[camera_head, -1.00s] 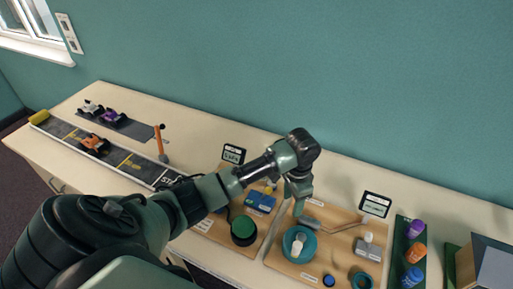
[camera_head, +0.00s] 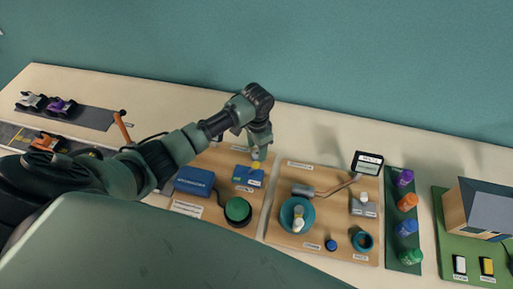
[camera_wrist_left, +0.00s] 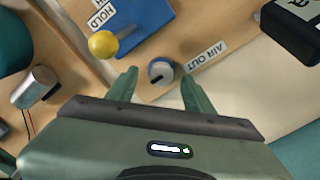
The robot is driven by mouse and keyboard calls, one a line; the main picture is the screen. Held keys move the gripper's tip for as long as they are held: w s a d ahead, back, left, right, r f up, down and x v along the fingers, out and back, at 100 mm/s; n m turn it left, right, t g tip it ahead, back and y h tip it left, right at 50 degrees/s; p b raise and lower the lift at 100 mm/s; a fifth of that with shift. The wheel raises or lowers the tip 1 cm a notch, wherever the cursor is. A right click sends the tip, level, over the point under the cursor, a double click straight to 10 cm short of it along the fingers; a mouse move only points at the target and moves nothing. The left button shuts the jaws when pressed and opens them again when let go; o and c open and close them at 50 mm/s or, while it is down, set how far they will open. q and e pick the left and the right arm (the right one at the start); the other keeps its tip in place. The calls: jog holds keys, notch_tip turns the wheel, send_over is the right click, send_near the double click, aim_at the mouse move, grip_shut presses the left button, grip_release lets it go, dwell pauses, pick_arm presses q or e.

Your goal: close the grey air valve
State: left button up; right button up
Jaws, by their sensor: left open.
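The grey air valve is a small round grey knob (camera_wrist_left: 160,73) with a dark slot, beside an "AIR OUT" label (camera_wrist_left: 208,58) on a wooden board. In the left wrist view it sits between the fingers of my open left gripper (camera_wrist_left: 159,90), with gaps on both sides. In the head view my left gripper (camera_head: 258,156) points down at the back of the left board, and its hand hides the valve. A blue block (camera_head: 248,176) with a yellow ball knob (camera_wrist_left: 103,44) and a "HOLD" label is close by. My right gripper is not in view.
Coloured pots stand on a green strip (camera_head: 405,262) further right.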

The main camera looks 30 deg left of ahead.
pick_arm(q)
jog(key=shift+f, duration=0.55)
jog(key=shift+w+a+f, duration=0.1)
jog(key=shift+f, duration=0.25)
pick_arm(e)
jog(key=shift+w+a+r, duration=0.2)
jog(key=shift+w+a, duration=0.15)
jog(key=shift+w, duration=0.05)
pick_arm(q)
grip_shut()
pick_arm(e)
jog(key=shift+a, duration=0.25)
